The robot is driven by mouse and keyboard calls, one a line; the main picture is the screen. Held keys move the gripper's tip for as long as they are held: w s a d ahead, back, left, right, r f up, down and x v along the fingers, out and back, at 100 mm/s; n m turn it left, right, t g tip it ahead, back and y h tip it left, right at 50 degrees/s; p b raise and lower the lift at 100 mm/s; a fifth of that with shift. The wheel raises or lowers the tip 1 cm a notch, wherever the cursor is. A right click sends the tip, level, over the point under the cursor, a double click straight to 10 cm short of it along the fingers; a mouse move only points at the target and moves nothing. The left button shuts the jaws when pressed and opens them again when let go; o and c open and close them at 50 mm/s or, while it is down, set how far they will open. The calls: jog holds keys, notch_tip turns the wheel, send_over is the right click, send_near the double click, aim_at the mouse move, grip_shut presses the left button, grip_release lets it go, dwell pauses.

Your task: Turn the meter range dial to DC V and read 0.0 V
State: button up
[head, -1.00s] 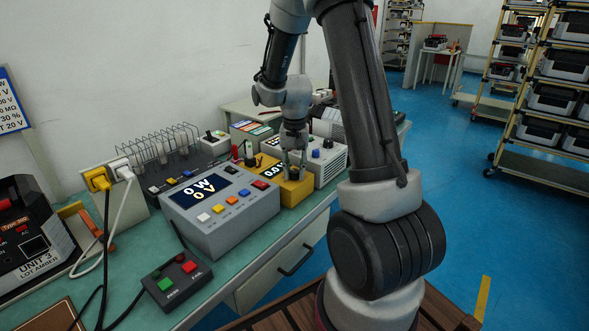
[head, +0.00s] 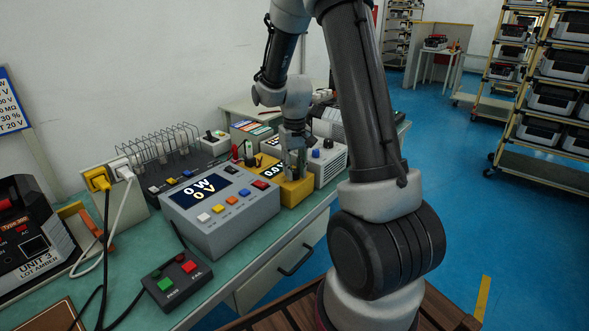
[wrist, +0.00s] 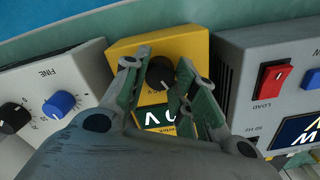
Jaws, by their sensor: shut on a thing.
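The yellow meter (head: 297,189) stands on the bench, right of the large grey power meter. It also shows in the wrist view (wrist: 192,43). Its black range dial (wrist: 160,72) sits between my fingers in the wrist view. My gripper (wrist: 158,83) is shut on the dial from above, and in the head view my gripper (head: 295,170) hides the dial. The meter's display (head: 274,171) reads 0.0 at its left, with the rest hidden. The dial's pointer and range marks are not readable.
The grey power meter (head: 222,223) shows 0 W and 0 V, close beside the yellow meter. A grey supply with blue and black knobs (wrist: 58,104) stands close on the other side. A pass/fail button box (head: 178,281) lies near the front edge.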

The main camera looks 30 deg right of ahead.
aim_at(294, 171)
dwell(0.4)
jog(key=o, duration=1)
jog(key=shift+o, duration=0.2)
notch_tip(294, 171, up, 12)
jog(key=s+a+r+t, duration=0.1)
jog(key=s+r, duration=0.2)
jog(key=s, duration=0.5)
jog(key=s+a+r+n+t, duration=0.1)
jog(key=s+a+r+t, duration=0.1)
jog(key=s, duration=0.6)
jog(key=s+a+r+t, duration=0.1)
jog(key=s+a+r, duration=0.1)
jog(key=s+r, duration=0.2)
jog(key=s, duration=0.3)
jog(key=shift+s+n, duration=0.4)
